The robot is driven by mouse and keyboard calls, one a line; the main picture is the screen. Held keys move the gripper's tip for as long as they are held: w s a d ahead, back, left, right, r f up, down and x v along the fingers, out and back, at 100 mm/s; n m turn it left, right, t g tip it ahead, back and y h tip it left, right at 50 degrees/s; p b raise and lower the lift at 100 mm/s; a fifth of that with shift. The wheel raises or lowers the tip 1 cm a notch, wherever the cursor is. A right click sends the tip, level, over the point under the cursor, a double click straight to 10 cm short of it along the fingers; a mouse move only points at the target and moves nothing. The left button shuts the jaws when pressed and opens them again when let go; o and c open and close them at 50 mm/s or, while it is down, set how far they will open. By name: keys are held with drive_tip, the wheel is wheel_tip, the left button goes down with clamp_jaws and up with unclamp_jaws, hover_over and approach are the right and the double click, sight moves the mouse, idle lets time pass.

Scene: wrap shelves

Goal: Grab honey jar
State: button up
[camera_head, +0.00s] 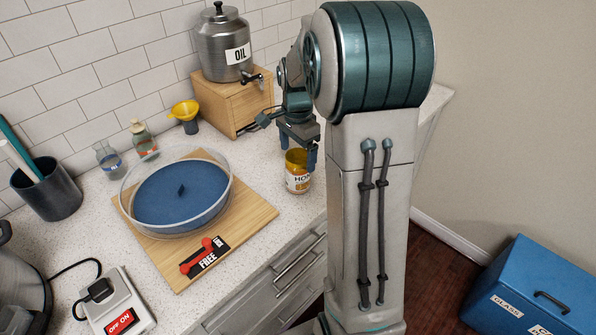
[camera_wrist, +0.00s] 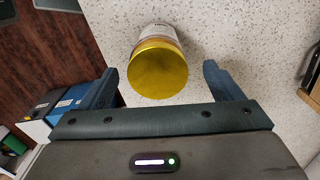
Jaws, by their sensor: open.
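The honey jar (camera_head: 298,178) stands upright on the speckled counter near its front edge, with a gold lid and a white label on which "HO" can be read. In the wrist view the jar's round gold lid (camera_wrist: 157,68) lies between and slightly ahead of my two fingers. My gripper (camera_wrist: 165,85) is open, with one finger on each side of the jar and a gap visible on both sides. In the head view my gripper (camera_head: 298,148) is at the jar's top, and part of it hides the jar's right edge.
A wooden box (camera_head: 232,105) carrying a metal oil dispenser (camera_head: 222,45) stands behind the jar. A yellow funnel (camera_head: 185,110) is near the wall. A blue bin (camera_head: 535,290) stands on the floor at right.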

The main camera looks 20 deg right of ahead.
drive_tip(key=shift+s+d+f+p, duration=0.1)
drive_tip(key=shift+f+p, duration=0.55)
drive_tip(key=shift+f, duration=2.15)
drive_tip(key=shift+r, duration=0.1)
drive_tip(key=c, duration=1.5)
